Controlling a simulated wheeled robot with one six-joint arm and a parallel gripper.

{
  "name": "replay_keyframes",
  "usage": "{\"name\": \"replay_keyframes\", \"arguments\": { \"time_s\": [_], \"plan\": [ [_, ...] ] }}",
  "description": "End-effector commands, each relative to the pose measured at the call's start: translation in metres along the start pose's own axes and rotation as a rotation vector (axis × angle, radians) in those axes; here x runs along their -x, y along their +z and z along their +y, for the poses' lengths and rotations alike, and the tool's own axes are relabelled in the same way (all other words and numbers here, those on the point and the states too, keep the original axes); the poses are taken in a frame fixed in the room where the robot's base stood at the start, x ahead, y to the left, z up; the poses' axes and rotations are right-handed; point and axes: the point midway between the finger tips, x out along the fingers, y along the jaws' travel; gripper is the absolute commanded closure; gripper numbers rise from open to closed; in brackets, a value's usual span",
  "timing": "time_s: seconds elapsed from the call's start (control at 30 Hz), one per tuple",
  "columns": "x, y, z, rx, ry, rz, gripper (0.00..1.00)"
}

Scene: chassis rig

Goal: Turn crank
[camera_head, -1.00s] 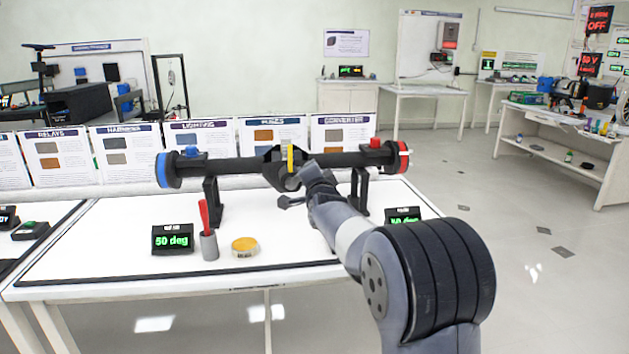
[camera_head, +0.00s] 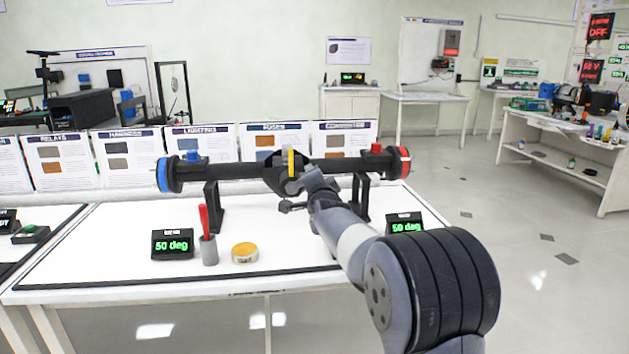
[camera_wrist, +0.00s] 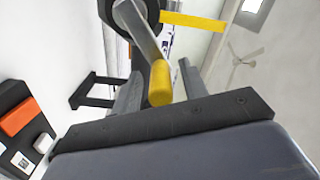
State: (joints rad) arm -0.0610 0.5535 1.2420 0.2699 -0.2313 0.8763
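A black axle tube (camera_head: 235,168) with a blue left end (camera_head: 163,175) and a red right end (camera_head: 403,162) lies level on two black stands on the white table (camera_head: 110,235). A yellow pointer (camera_head: 291,162) stands upright at its middle housing; it also shows in the wrist view (camera_wrist: 193,20). A grey crank arm (camera_wrist: 140,30) ends in a yellow handle (camera_wrist: 160,84). My gripper (camera_wrist: 160,88) has a finger on each side of the handle, with narrow gaps seeming to show, so it looks open around it. In the head view my wrist hides the handle.
Two displays, left (camera_head: 172,244) and right (camera_head: 404,224), read 50 deg. A grey cup with a red-handled tool (camera_head: 208,247) and a yellow-topped tin (camera_head: 245,252) stand at the table's front. Placards line the back edge. Floor to the right is clear.

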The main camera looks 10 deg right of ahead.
Motion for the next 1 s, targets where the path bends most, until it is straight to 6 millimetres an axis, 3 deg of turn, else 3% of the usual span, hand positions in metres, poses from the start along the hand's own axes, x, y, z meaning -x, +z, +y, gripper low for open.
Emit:
{"name": "replay_keyframes", "arguments": {
  "time_s": [0.33, 0.8, 1.0],
  "plan": [
    [0.010, 0.000, -0.001, 0.000, -0.001, 0.000, 0.59],
    [0.088, 0.000, -0.001, 0.000, -0.002, 0.000, 0.59],
    [0.105, 0.000, 0.000, 0.000, -0.001, 0.000, 0.59]
  ]
}}
